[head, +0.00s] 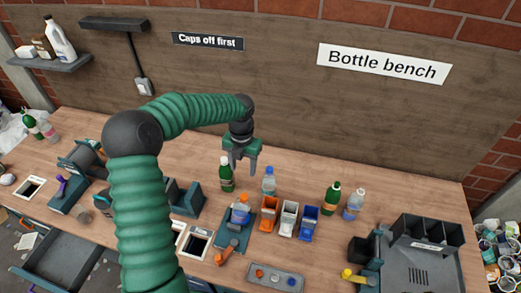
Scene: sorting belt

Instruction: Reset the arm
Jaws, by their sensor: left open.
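My left arm rises from the bottom of the head view and bends right over the bench. My left gripper (240,165) hangs above the bench, pointing down, open and empty. It is near a green bottle (227,178) and up and left of a clear blue bottle (269,181); I cannot tell the exact gap to the green bottle. My right gripper is not in view.
Orange (269,218), white (288,217) and blue (309,221) bins stand mid-bench. Two bottles stand right of them, one green (332,198) and one clear (354,204). A grey tray (275,277) holds caps. A dark divided rack (427,237) stands at the right. An open drawer (62,262) juts out front left.

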